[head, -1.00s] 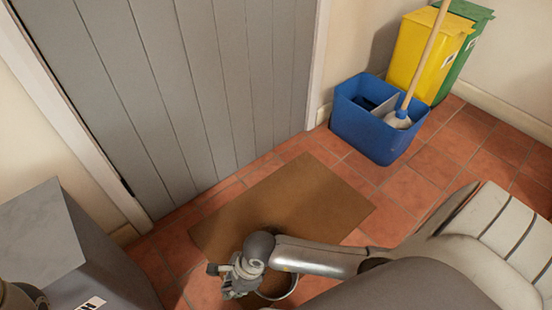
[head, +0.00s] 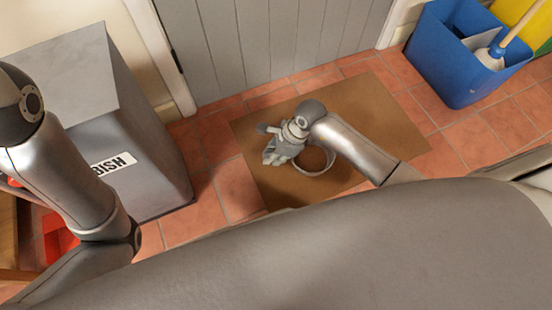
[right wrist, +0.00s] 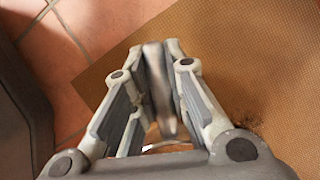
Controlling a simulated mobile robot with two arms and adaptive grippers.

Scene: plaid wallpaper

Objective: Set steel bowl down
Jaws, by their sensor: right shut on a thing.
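The steel bowl (head: 329,162) shows in the head view as a pale round rim, partly hidden behind my right gripper and forearm. My right gripper (head: 275,152) is shut on its rim and lies over the brown mat (head: 375,108). In the right wrist view, my right gripper's fingers (right wrist: 160,65) close on a thin, blurred grey edge of the bowl (right wrist: 156,85), with the mat (right wrist: 240,50) below. I cannot tell whether the bowl touches the mat. My left arm shows at the left, but its gripper is out of view.
A grey rubbish bin (head: 140,170) stands left of the mat, on red floor tiles (head: 225,180). A blue caddy (head: 450,65) with a mop stands at the upper right, beside a yellow bin (head: 520,18). A grey plank door (head: 270,40) is behind the mat. Much of the mat is bare.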

